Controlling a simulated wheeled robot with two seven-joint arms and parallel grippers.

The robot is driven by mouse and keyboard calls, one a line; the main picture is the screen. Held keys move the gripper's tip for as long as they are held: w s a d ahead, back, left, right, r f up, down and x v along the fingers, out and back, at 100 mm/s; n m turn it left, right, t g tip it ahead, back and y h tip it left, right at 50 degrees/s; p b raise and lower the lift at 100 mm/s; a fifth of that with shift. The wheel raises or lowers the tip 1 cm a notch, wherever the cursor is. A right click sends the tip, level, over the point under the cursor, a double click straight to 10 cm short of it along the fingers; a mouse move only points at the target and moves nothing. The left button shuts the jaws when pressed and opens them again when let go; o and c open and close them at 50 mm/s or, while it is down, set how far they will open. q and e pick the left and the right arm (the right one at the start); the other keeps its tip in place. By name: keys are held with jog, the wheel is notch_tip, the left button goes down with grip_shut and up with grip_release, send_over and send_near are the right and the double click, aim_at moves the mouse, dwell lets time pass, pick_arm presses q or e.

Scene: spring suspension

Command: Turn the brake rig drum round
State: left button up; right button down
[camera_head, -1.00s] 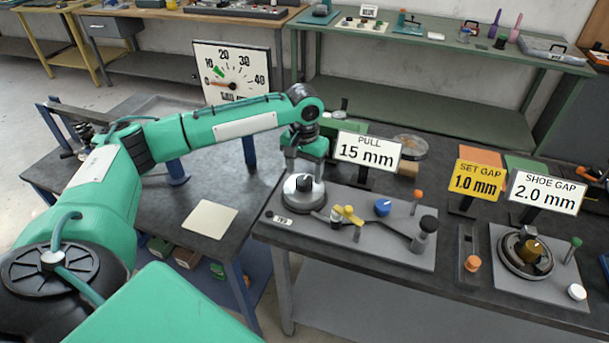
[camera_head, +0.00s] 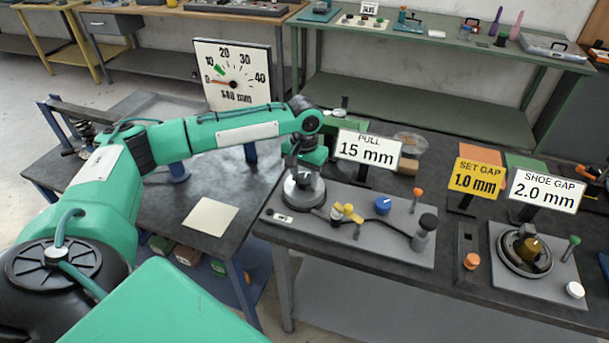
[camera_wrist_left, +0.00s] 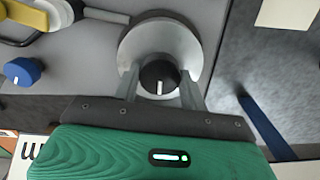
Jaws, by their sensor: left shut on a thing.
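The silver round drum (camera_head: 303,195) with a black knob on top sits at the left end of a grey plate (camera_head: 385,245). It also shows in the left wrist view as a pale disc (camera_wrist_left: 185,45), with the black knob (camera_wrist_left: 160,75) at its middle and a white mark on the knob. My left gripper (camera_head: 303,175) points down over the drum. In the left wrist view its two fingers (camera_wrist_left: 161,88) stand on either side of the knob and are shut on it. The fingers partly hide the drum's edge. My right gripper is in neither view.
A blue knob (camera_head: 383,205), a yellow piece (camera_head: 347,211) and a black-topped post (camera_head: 428,223) stand on the same plate. The "PULL 15 mm" sign (camera_head: 367,149) stands close behind. A second rig (camera_head: 523,250) is at the right, by the "SHOE GAP 2.0 mm" sign (camera_head: 545,190).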

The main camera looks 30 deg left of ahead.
pick_arm(q)
jog(key=shift+r+p, duration=0.15)
jog(key=shift+p, duration=0.35)
jog(key=m+p, duration=0.6)
jog(key=p, duration=0.1)
jog(key=shift+r, duration=0.1)
jog(key=m+p, duration=0.2)
jog(key=shift+m, duration=0.3)
jog(key=m+p, duration=0.2)
jog(key=shift+m, duration=0.4)
jog(key=m+p, duration=0.1)
jog(key=m, duration=0.1)
jog(key=shift+m, duration=0.3)
jog(key=m, duration=0.2)
jog(key=shift+m+p, duration=0.3)
jog(key=shift+p, duration=0.05)
jog(key=shift+f+m, duration=0.2)
jog(key=shift+m, duration=1.3)
jog(key=shift+p, duration=0.3)
